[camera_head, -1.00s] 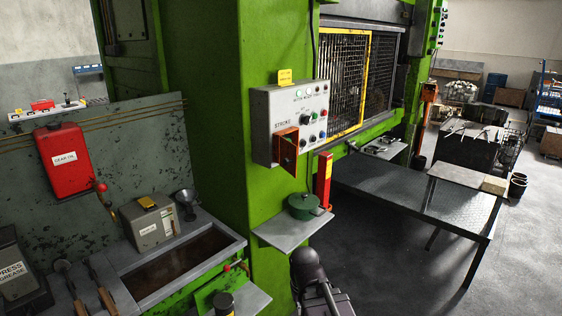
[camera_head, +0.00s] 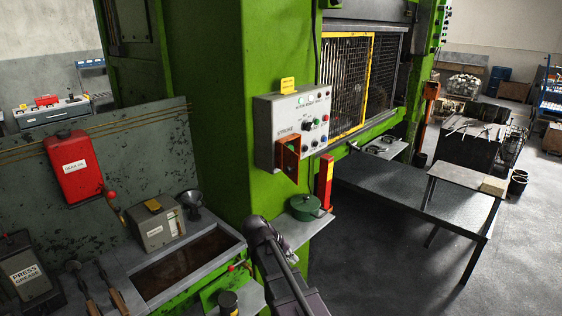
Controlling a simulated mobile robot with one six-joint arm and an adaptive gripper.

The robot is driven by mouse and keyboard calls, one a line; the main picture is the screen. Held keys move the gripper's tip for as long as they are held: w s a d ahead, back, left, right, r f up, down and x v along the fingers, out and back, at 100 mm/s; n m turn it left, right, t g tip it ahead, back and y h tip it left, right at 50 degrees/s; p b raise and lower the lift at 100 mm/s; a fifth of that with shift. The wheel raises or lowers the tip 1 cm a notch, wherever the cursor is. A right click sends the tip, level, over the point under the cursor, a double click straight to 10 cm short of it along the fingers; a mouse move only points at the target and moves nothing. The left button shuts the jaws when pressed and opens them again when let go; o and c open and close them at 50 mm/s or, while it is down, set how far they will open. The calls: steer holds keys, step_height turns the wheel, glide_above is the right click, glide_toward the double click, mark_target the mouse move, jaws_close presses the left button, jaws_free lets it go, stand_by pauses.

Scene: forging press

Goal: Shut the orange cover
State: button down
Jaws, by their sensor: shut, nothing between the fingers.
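The orange cover (camera_head: 289,158) is on the front of the grey control box (camera_head: 266,128), beside the word STROKE. It stands out from the panel face, with an orange rim around a darker inside, and looks swung open.
A small shelf (camera_head: 301,232) with a green pot (camera_head: 305,207) is below the control box. An orange-red post (camera_head: 325,181) stands right of it. A trough bench (camera_head: 130,262) is at left.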

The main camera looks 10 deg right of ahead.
mark_target(287, 169)
steer(key=w+a+r+t+h+p, duration=0.1)
steer(key=w+a+r+h+p, duration=0.1)
steer(key=r, duration=0.5)
steer(key=w+a+r+n+t+h+p, duration=0.1)
steer(key=w+a+r+h+p, duration=0.2)
steer(key=w+a+r, duration=0.4)
steer(key=w+a+r+t+h+p, duration=0.2)
steer(key=w+a+r+h+p, duration=0.1)
steer(key=r, duration=0.5)
steer(key=shift+w+a+r+h, duration=0.35)
steer(key=shift+w+a+h, duration=0.25)
steer(key=shift+w+a, duration=0.3)
steer(key=shift+d, duration=0.15)
steer(key=b+x, duration=0.1)
steer(key=x, duration=1.2)
steer(key=shift+w+d, duration=0.2)
steer(key=shift+d, duration=0.15)
steer(key=shift+s+a+n, duration=0.1)
steer(key=shift+a+n, duration=0.05)
steer(key=shift+n, duration=0.15)
